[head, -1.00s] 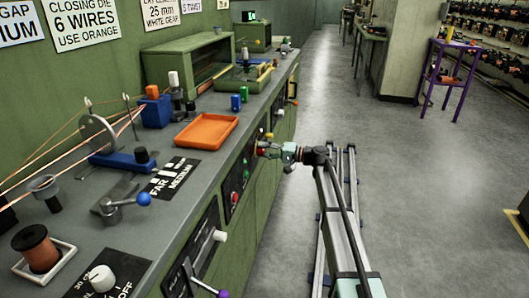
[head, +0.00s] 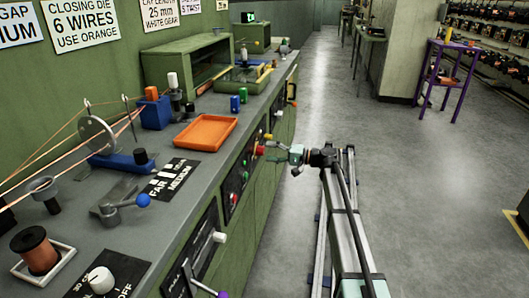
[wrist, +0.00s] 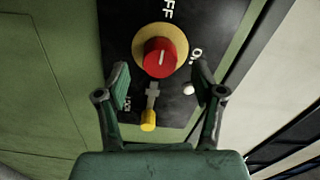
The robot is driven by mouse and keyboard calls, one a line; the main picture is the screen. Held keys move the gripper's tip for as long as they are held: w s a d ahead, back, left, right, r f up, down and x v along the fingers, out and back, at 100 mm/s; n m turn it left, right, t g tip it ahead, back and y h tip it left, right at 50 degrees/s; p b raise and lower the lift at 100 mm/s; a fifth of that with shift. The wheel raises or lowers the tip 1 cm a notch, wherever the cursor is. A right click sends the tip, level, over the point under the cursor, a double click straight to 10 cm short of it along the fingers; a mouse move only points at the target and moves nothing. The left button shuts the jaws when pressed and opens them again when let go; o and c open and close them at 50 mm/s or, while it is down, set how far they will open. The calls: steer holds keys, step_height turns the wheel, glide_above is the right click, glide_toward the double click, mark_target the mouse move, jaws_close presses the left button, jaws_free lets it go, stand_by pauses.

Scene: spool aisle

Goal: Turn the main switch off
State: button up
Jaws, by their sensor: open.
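The main switch is a red knob (wrist: 160,57) on a yellow ring, on a black plate (wrist: 205,25) on the green bench front. In the wrist view the knob's white mark runs nearly upright, towards the letters "FF" at the top; an "O" label lies to the right. The knob also shows in the head view (head: 260,150). My gripper (wrist: 160,85) is open and empty, its fingers below and to either side of the knob, apart from it. In the head view my gripper (head: 273,152) is just right of the knob.
A yellow-bodied piece (wrist: 148,121) with a grey upper part hangs below the knob, beside a "LOCK" label. A small white button (wrist: 188,90) sits right of it. An orange tray (head: 206,132) lies on the bench above. The aisle floor (head: 420,200) is clear.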

steer(key=s+d, duration=0.1)
steer(key=d, duration=0.7)
steer(key=shift+s+d, duration=0.15)
steer(key=shift+d, duration=0.2)
steer(key=shift+s, duration=0.1)
